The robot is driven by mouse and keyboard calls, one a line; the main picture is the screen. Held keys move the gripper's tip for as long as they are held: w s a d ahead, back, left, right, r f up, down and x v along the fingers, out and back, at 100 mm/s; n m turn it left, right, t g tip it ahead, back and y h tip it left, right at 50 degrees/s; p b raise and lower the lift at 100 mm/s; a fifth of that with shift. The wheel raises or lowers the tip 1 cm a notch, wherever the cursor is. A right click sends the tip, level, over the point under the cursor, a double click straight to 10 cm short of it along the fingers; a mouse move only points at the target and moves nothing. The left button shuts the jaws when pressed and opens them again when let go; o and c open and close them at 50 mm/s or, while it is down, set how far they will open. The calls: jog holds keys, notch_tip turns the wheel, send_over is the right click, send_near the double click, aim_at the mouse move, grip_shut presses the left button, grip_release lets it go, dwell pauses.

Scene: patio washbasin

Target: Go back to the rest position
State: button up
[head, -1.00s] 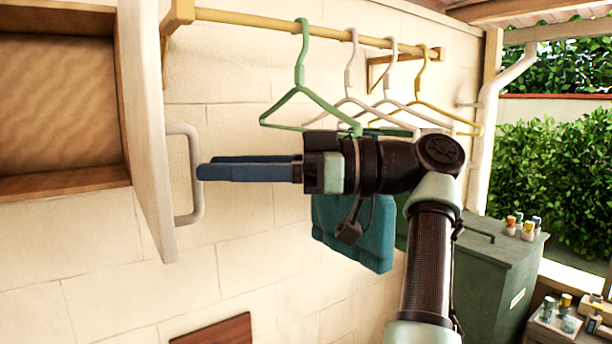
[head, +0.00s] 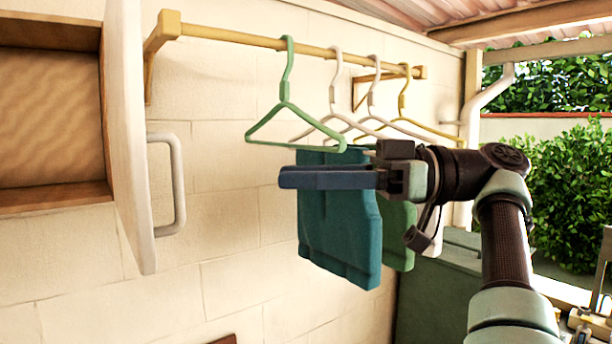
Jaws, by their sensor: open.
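My gripper (head: 284,178) is in the middle of the head view, its blue fingers pointing left. It is empty and seen edge-on, so the gap between the fingers hardly shows. It stands clear of the white cabinet door (head: 124,130), which is swung open at the left with its grey handle (head: 176,185). The gripper overlaps the teal cloth (head: 340,235) in the picture, in front of it. My arm runs from the gripper to the lower right.
A wooden rail (head: 250,40) on the wall carries a green hanger (head: 287,105), white hangers and a yellow hanger (head: 403,100). A green cloth (head: 399,235) hangs beside the teal one. A dark green cabinet (head: 430,310) stands below right. Bare wall lies between door and cloths.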

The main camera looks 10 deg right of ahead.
jog(key=w+a+f+m+t+h+b, duration=0.3)
jog(key=w+f+m+t+h, duration=0.7)
jog(key=w+m+t, duration=0.15)
jog(key=s+a+r+m+t+h+b, duration=0.1)
jog(key=s+r+t+h, duration=0.1)
jog(key=s, duration=0.6)
jog(key=s+a+r+m+t+h, duration=0.2)
jog(key=s+r+t+h, duration=0.1)
jog(key=s+r+t, duration=0.2)
jog(key=s+a+r+m+t+h+b, duration=0.1)
jog(key=s+t, duration=0.5)
jog(key=s, duration=0.6)
notch_tip(320, 180, up, 2)
jog(key=shift+s+a+r+m+h+b, duration=0.25)
jog(key=shift+s+a+m+h+b, duration=0.1)
jog(key=shift+h, duration=0.55)
